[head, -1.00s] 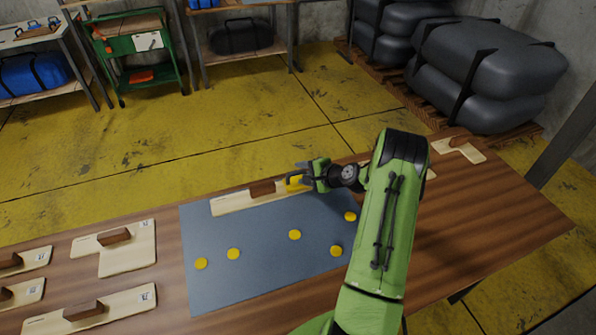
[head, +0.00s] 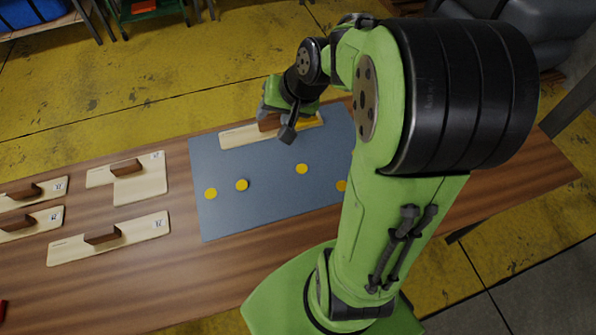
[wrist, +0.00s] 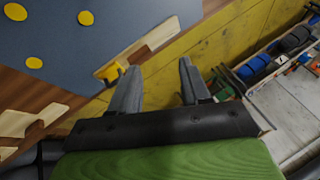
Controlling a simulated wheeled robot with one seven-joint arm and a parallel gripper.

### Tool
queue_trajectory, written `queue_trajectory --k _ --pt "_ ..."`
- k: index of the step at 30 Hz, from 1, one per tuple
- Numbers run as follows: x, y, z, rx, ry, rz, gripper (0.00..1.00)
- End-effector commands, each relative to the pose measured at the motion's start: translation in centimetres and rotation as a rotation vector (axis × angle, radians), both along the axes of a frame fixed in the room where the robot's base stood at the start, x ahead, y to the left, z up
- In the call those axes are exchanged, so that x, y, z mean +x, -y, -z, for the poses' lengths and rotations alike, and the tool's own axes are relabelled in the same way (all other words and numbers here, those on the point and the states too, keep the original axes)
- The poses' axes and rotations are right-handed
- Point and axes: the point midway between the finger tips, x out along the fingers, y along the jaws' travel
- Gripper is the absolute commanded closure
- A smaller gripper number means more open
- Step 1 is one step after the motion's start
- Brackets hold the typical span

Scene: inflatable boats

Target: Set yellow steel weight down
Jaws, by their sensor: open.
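The yellow steel weight (head: 312,121) rests on or against the right end of a pale wooden template (head: 238,136) along the far edge of the blue-grey mat (head: 222,215). My gripper (head: 277,121) is open and empty, just left of the weight in the head view and in front of the template's brown handle. In the wrist view the weight (wrist: 110,72) lies beside the tip of the left finger, outside the gap between the fingers (wrist: 158,66). I cannot tell whether that finger touches it. My arm hides the right part of the mat.
Several yellow discs (head: 302,168) lie on the mat. More wooden templates with brown handles (head: 102,235) lie on the left of the wooden table (head: 190,280).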

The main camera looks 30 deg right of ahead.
Motion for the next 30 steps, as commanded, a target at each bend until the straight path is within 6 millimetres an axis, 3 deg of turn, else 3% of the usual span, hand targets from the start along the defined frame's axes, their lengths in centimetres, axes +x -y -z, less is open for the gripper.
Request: queue_trajectory --k 3,6,9,13,17,30 --pt "-4.6 -3.6 -2.9 -0.155 -0.001 -0.147 0.53" --pt "-9.0 -5.4 -4.5 -0.266 -0.001 -0.248 0.53" --pt "-13.3 -6.4 -5.2 -0.35 0.005 -0.333 0.53" --pt "-17.1 -6.6 -5.3 -0.41 0.013 -0.401 0.53" --pt "-18.5 -6.5 -5.2 -0.427 0.014 -0.423 0.53" --pt "-18.4 -6.5 -5.2 -0.427 0.014 -0.421 0.53"
